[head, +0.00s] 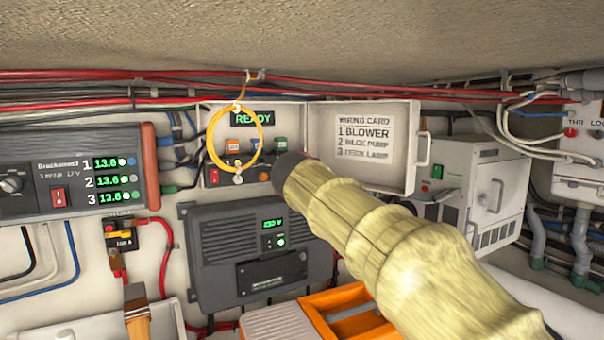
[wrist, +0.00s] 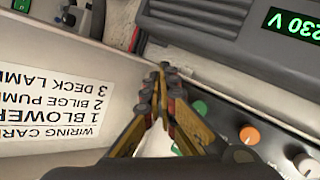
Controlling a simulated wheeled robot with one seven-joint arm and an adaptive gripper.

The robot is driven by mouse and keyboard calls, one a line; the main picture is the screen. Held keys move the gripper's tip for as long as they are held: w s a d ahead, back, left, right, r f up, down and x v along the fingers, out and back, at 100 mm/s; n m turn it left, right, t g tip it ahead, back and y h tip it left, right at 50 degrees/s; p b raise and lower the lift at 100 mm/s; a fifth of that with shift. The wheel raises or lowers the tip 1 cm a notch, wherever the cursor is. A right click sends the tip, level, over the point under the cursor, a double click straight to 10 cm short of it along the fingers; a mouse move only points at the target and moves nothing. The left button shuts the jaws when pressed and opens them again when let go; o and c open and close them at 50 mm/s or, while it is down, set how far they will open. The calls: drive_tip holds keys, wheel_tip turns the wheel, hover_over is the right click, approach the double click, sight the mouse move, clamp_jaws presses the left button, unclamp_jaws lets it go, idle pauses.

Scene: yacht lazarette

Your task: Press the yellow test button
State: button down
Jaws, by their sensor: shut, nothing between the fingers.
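I cannot make out the yellow test button for certain in either view. The open white box (head: 296,112) with a green READY display (head: 253,118) holds a panel of small coloured controls. A yellow ring (head: 211,152) hangs across the box front. In the head view my arm's pale yellow sleeve reaches up to the box's lower right, and the fingers are hidden. In the wrist view my gripper (wrist: 165,72) is shut and empty, its fingertips together, between the box's door and the knobs. A green knob (wrist: 199,108), an orange knob (wrist: 250,134) and a white knob (wrist: 306,164) show to its right.
A dark grey inverter (head: 225,266) reading 230 V is below. A battery monitor (head: 75,190) is at left. Red cables (head: 350,85) run overhead. An orange toolbox (head: 318,298) sits low.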

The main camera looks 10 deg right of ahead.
drive_tip(key=shift+w, duration=0.1)
idle(0.4)
drive_tip(key=shift+w+a, duration=0.1)
drive_tip(key=shift+w, duration=0.15)
drive_tip(key=shift+w+a, duration=0.1)
drive_tip(key=shift+w, duration=0.3)
idle(0.7)
drive_tip(key=shift+s, duration=0.1)
drive_tip(key=shift+s+d+b, duration=0.2)
drive_tip(key=shift+s+b, duration=0.4)
drive_tip(key=shift+s, duration=0.05)
drive_tip(key=shift+s, duration=0.1)
drive_tip(key=s+b, duration=0.1)
drive_tip(key=s, duration=0.1)
drive_tip(key=s+d+b, duration=0.1)
drive_tip(key=s, duration=0.1)
drive_tip(key=shift+s+d, duration=0.15)
drive_tip(key=shift+s, duration=0.2)
idle(0.6)
